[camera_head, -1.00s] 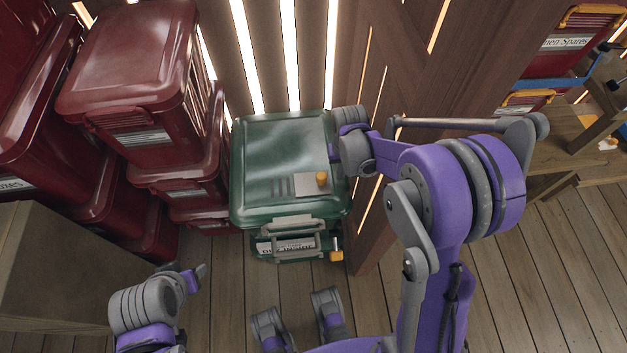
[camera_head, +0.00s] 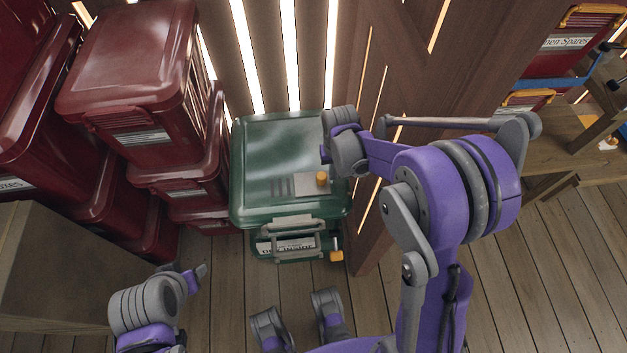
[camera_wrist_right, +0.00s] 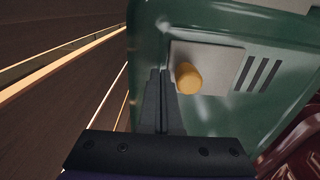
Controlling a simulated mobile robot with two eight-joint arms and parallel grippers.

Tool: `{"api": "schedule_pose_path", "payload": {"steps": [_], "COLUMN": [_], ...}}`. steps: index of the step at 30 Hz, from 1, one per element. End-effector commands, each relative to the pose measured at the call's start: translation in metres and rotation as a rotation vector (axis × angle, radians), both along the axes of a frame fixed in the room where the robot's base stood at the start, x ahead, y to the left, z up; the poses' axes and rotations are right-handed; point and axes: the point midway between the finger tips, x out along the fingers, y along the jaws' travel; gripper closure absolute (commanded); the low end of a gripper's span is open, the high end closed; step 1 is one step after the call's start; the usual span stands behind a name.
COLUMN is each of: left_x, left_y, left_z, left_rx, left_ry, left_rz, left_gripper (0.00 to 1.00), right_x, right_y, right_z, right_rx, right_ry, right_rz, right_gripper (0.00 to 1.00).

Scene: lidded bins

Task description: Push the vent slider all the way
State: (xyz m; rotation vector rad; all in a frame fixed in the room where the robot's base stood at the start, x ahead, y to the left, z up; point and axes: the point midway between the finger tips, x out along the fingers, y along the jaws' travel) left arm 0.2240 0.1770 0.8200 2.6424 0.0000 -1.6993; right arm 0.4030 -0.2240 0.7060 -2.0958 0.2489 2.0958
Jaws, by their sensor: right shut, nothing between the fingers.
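The green bin (camera_head: 255,160) stands upright with its lid shut. On the lid is the vent slider, a grey plate (camera_head: 306,186) with an orange knob (camera_head: 321,178); dark vent slots (camera_head: 280,187) show uncovered left of the plate. My right gripper (camera_head: 325,154) is above the lid's right part, close to the knob. In the right wrist view its shut, empty fingers (camera_wrist_right: 160,74) point at the lid beside the knob (camera_wrist_right: 188,78), with the slots (camera_wrist_right: 258,75) beyond; contact with the knob cannot be told. My left gripper (camera_head: 198,272) is low at left, away from the bin, its jaw state unclear.
Dark red bins (camera_head: 135,80) are stacked close left of the green bin. A plank wall is behind, and a wooden post (camera_head: 385,210) stands close on the right. A wooden box (camera_head: 60,265) is at the lower left. Floor in front is partly free.

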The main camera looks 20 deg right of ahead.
Motion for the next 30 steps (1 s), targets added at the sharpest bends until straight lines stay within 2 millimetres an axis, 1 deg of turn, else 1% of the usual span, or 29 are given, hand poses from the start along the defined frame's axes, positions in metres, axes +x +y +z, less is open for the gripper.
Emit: {"api": "schedule_pose_path", "payload": {"steps": [30], "left_x": [0.000], "left_y": [0.000], "left_z": [-0.002], "left_rx": [0.000], "left_ry": [0.001], "left_rz": [0.000], "left_gripper": [0.48], "right_x": [0.008], "right_y": [0.030], "right_z": [0.000], "right_rx": [0.000], "right_ry": [-0.001], "right_rz": [0.001], "right_gripper": [1.00]}}
